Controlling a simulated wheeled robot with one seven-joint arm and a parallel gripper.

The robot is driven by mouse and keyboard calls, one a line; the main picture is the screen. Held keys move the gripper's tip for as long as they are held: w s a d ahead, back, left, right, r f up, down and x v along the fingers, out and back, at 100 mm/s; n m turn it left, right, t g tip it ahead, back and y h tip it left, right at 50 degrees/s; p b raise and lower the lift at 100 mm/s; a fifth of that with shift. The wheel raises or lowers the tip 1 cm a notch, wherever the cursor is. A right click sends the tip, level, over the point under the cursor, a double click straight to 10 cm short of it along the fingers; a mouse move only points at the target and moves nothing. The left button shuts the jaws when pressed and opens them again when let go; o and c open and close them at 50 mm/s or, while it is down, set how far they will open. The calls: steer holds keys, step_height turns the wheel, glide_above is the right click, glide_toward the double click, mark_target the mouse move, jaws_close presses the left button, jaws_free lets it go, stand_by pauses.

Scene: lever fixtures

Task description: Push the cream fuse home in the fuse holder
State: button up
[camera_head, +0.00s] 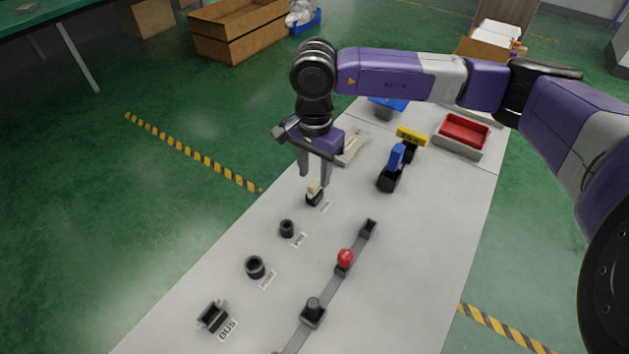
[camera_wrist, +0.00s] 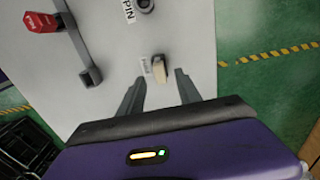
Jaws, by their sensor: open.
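The cream fuse (camera_head: 315,187) stands upright in a small black fuse holder (camera_head: 314,200), with much of its body showing above the holder. My gripper (camera_head: 314,178) points down over it, fingers apart, one on each side of the fuse. In the wrist view the fuse (camera_wrist: 159,69) shows between and just beyond the open fingertips (camera_wrist: 160,78). I see no contact between fingers and fuse.
Several black sockets with labels, such as the PIN socket (camera_head: 286,228) and BUS socket (camera_head: 213,317), line the grey table. A rail with a red knob (camera_head: 345,258) lies to the right. A blue-handled lever (camera_head: 396,158) and red tray (camera_head: 465,131) stand farther back.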

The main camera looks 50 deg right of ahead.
mark_target(314, 183)
steer(key=shift+r, duration=1.85)
